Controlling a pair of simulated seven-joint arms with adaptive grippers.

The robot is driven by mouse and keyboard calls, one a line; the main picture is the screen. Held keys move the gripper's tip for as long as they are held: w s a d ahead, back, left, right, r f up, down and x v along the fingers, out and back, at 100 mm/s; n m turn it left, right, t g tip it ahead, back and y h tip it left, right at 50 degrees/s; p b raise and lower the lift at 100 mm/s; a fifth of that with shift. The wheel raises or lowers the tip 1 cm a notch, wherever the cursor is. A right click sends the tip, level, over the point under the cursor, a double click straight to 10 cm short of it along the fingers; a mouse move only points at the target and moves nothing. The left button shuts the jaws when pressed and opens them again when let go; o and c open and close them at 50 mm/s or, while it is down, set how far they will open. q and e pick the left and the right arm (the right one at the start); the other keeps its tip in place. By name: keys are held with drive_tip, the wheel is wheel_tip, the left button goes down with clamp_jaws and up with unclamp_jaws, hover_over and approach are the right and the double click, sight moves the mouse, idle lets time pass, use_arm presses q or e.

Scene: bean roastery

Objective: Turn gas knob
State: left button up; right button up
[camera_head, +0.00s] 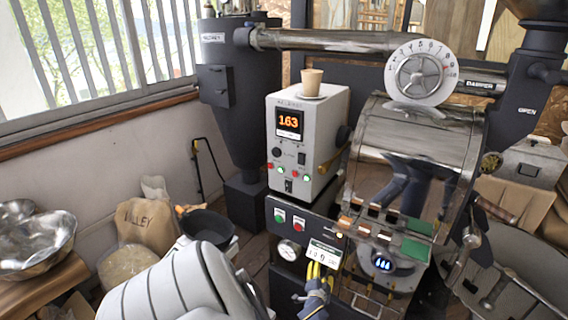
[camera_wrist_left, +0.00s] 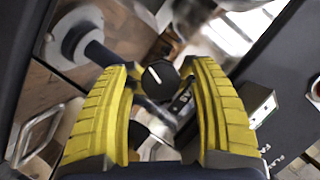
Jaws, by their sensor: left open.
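A black knob with a white line (camera_wrist_left: 158,77), which looks like the gas knob, shows in the left wrist view. It lies between and just beyond the tips of my left gripper (camera_wrist_left: 163,66). I cannot tell whether the fingers touch it. The gripper's yellow fingers are open, one on each side of the knob. In the head view my left gripper (camera_head: 319,268) is at the front of the roaster, below a small white label plate (camera_head: 324,253). The knob cannot be made out there. My right gripper is not in view.
The control box (camera_head: 306,140) reads 163 and carries a paper cup (camera_head: 312,83). A pressure gauge (camera_head: 289,250) sits left of the label plate. The shiny drum (camera_head: 420,140) and a flame window (camera_head: 382,264) are to the right. Metal bowls (camera_head: 38,243) and a sack (camera_head: 147,222) stand at left.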

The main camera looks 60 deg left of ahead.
use_arm(q)
drive_tip(key=shift+s+a+n, duration=0.1)
drive_tip(key=shift+n, duration=0.2)
